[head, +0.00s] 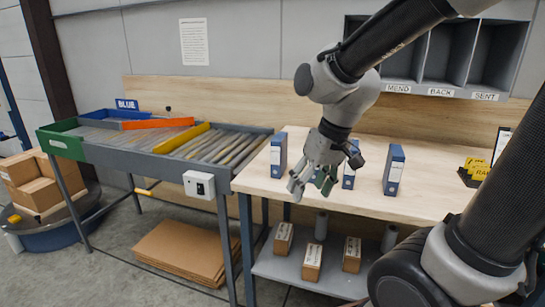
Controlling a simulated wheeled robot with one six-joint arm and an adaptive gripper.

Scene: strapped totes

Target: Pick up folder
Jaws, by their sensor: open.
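Several blue folders stand upright on the wooden workbench (420,205). The left folder (278,155) is near the bench's left end. The middle folder (349,177) is partly hidden behind my gripper. The right folder (393,170) stands apart to the right, with a white label on its spine. My gripper (312,189) is open and points down over the bench, between the left and middle folders. Nothing shows between its fingers. I cannot tell whether it touches the middle folder.
A roller conveyor (165,158) with coloured rails and a blue sign (127,104) adjoins the bench on the left. Labelled cubbyholes (440,92) hang above. Yellow items (474,170) lie at right. Small boxes (311,262) sit on the lower shelf.

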